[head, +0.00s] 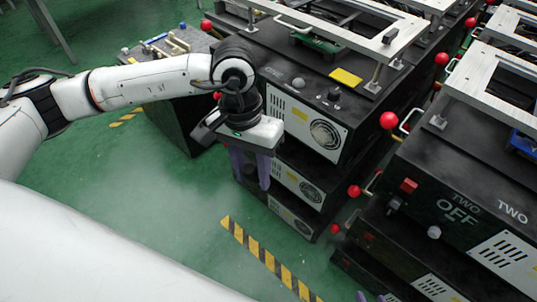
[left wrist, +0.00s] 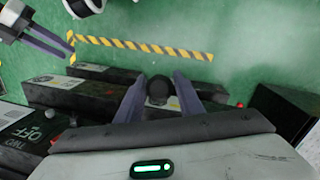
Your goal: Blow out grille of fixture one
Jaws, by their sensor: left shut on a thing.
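Fixture one (head: 300,85) is a black box lettered ONE, with a light front panel that carries slots and a round fan grille (head: 326,134). My left gripper (head: 251,183) hangs fingers down in front of the left part of this fixture. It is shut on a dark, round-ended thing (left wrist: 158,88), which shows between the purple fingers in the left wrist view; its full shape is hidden. My right gripper's purple fingertips (head: 371,297) show apart at the bottom edge of the head view. The right gripper (left wrist: 58,52) also shows in the left wrist view, seemingly empty.
Fixture two (head: 460,200), lettered OFF, stands at the right with red-knobbed levers (head: 389,120) near it. More black boxes sit below fixture one. A low black bench (head: 170,115) stands behind. Yellow-black tape (head: 265,258) marks the green floor, and whitish haze (head: 170,205) hangs over it.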

